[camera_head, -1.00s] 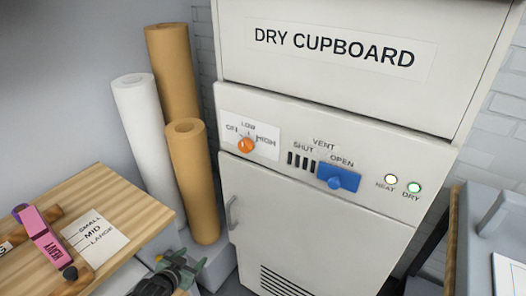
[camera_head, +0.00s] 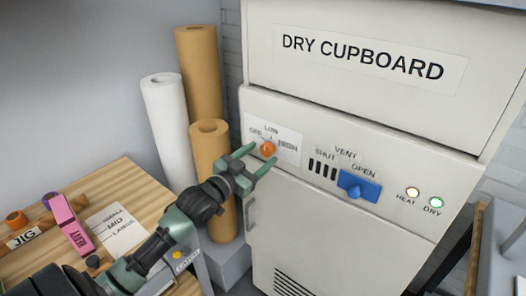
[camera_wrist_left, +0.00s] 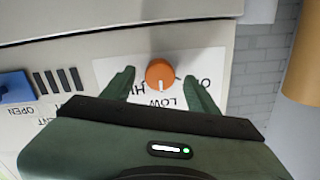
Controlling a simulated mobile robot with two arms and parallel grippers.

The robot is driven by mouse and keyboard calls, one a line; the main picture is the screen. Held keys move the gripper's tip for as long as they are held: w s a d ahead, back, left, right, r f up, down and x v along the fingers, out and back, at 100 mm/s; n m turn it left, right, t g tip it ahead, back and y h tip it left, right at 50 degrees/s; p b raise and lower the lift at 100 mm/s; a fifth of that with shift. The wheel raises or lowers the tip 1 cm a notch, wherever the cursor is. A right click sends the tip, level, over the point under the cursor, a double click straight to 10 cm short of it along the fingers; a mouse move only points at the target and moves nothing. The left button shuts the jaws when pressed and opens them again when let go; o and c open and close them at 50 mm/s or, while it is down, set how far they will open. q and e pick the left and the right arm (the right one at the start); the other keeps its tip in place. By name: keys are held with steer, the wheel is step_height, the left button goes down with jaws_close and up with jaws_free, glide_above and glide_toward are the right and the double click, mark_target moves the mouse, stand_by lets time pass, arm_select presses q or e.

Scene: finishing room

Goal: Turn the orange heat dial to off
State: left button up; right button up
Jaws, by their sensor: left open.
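The orange heat dial (camera_head: 267,149) sits on a white OFF / LOW / HIGH label (camera_head: 289,149) on the dry cupboard's front. It also shows in the left wrist view (camera_wrist_left: 160,74), where the picture is upside down. Its white mark points about towards LOW. My left gripper (camera_head: 262,154) is open at the dial. In the left wrist view my left gripper (camera_wrist_left: 159,79) has one finger on each side of the dial, with gaps showing; contact is not visible. My right gripper is not in view.
A blue vent slider (camera_head: 358,187) stands by OPEN, right of dark slots. HEAT (camera_head: 412,192) and DRY (camera_head: 435,203) lamps are further right. Paper rolls (camera_head: 208,155) stand left of the cupboard (camera_head: 330,230). My left arm passes over a wooden bench (camera_head: 128,180).

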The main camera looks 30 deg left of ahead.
arm_select(q)
steer(key=shift+w, duration=0.85)
jaws_close()
